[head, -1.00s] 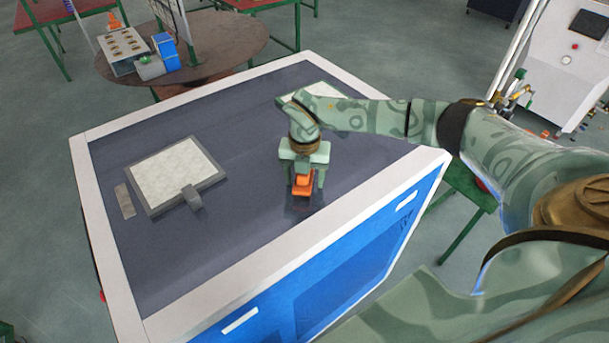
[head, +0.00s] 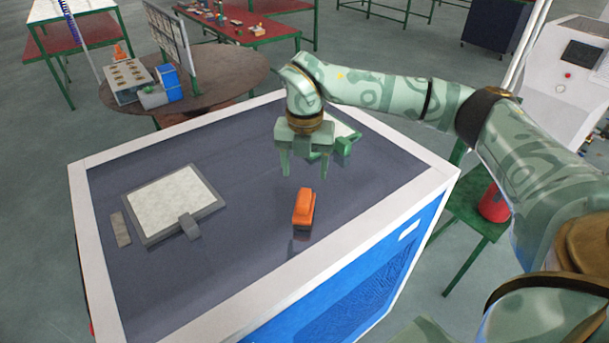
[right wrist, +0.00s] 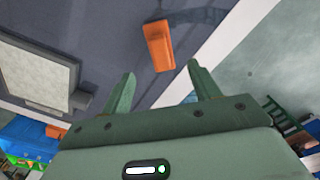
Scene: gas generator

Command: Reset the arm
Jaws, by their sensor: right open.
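My right gripper (head: 304,172) is open and empty above the dark top of the generator cabinet (head: 240,282). Its two green fingers point down and stand apart. An orange object (head: 304,208) sits on the cabinet top just below and in front of the fingers, not touching them. In the right wrist view the open right gripper (right wrist: 163,88) shows the same orange object (right wrist: 159,45) beyond its fingertips. My left gripper is in neither view.
A pale panel in a grey frame (head: 205,222) lies on the left of the cabinet top, beside a small plate (head: 120,229). Green parts (head: 344,146) lie behind my gripper. A round table (head: 238,75) with boxes stands behind. A red cylinder (head: 494,204) stands at the right.

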